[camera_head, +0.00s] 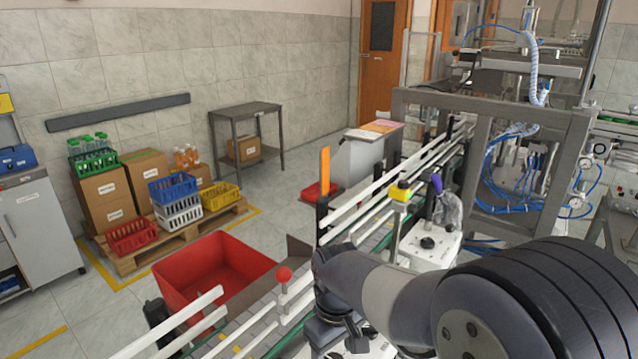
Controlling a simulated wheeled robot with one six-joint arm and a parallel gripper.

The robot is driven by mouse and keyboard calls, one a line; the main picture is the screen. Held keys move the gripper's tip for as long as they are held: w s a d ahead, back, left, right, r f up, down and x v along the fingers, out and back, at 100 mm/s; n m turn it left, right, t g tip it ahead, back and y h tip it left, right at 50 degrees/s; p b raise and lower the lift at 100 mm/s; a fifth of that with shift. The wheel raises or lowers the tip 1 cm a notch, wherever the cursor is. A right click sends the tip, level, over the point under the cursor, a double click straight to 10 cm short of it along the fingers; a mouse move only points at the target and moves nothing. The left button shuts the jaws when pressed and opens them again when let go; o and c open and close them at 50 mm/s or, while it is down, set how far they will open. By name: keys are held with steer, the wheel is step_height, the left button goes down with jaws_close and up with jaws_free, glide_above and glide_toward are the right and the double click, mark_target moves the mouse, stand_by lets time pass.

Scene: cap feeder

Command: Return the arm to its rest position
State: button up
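My arm reaches from the lower right corner of the head view toward the middle, over the near conveyor. It bends downward at its far end. My gripper (345,334) is at the lower middle, below the wrist, seen small and dark. It is partly hidden by my arm, and whether its fingers are open or shut does not show. I see nothing clearly held in it.
A conveyor with white guide rails (385,183) runs beside my arm. A red ball knob (284,274) stands close left of my wrist. A red bin (190,287) is farther left. A metal machine frame (480,105) stands behind. Open floor lies near the grey table (245,108).

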step_height(320, 180, down, 2)
steer(key=shift+r, duration=0.15)
stand_by(0.4)
